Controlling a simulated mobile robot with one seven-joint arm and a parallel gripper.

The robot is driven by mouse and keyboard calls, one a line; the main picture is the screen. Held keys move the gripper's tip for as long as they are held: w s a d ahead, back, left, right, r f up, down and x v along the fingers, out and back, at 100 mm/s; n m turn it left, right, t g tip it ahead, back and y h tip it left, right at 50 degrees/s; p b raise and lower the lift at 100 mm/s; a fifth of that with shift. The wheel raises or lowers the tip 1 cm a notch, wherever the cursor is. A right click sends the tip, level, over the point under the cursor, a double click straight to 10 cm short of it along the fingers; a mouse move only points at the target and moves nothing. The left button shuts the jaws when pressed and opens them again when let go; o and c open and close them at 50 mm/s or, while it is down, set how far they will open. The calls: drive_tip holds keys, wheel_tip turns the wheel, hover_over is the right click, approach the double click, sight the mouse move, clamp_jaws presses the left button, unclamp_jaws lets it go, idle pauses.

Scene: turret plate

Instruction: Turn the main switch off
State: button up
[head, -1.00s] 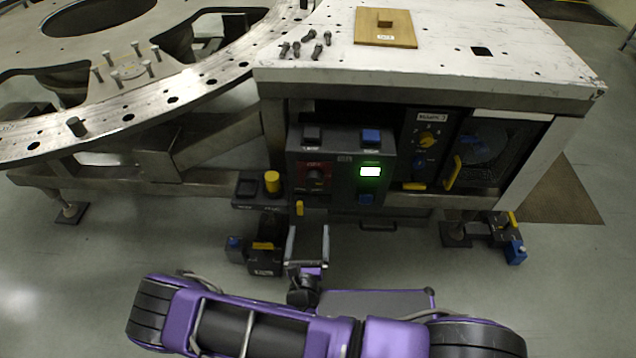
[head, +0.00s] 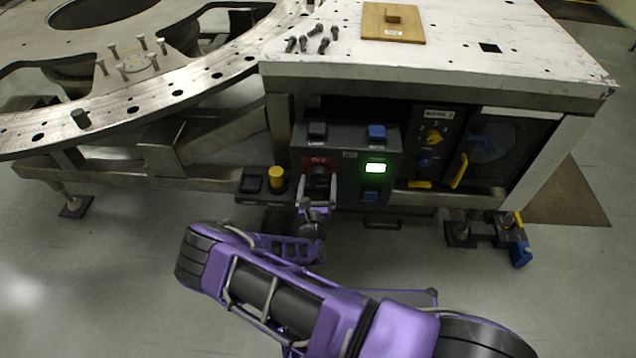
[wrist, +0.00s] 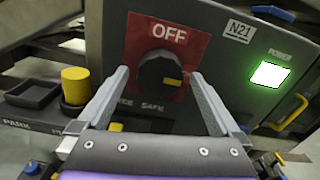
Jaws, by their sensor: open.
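The main switch is a round black knob (wrist: 160,72) with a yellow mark, on a red plate (wrist: 190,40) lettered OFF at the top. The yellow mark points to the lower right in the wrist view, away from the OFF lettering. In the head view the red plate (head: 308,161) is on the left part of the dark control box. My gripper (wrist: 160,80) is open, with one finger on each side of the knob in the picture. It also shows in the head view (head: 318,190), in front of the knob. I cannot tell whether the fingers touch the knob.
A lit green-white power lamp (wrist: 271,74) is right of the switch. A yellow cylinder (wrist: 75,85) stands on a dark ledge to the left, beside a black tray (wrist: 33,92). A yellow handle (head: 459,170) is farther right. The white tabletop (head: 450,50) overhangs above.

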drive_tip(key=c, duration=1.3)
drive_tip(key=shift+c, duration=0.2)
drive_tip(key=shift+n, duration=0.3)
drive_tip(key=n, duration=0.8)
drive_tip(key=shift+n, duration=0.4)
drive_tip(key=n, duration=0.4)
drive_tip(key=shift+n, duration=0.3)
drive_tip(key=shift+n+b, duration=0.4)
drive_tip(key=shift+n, duration=1.6)
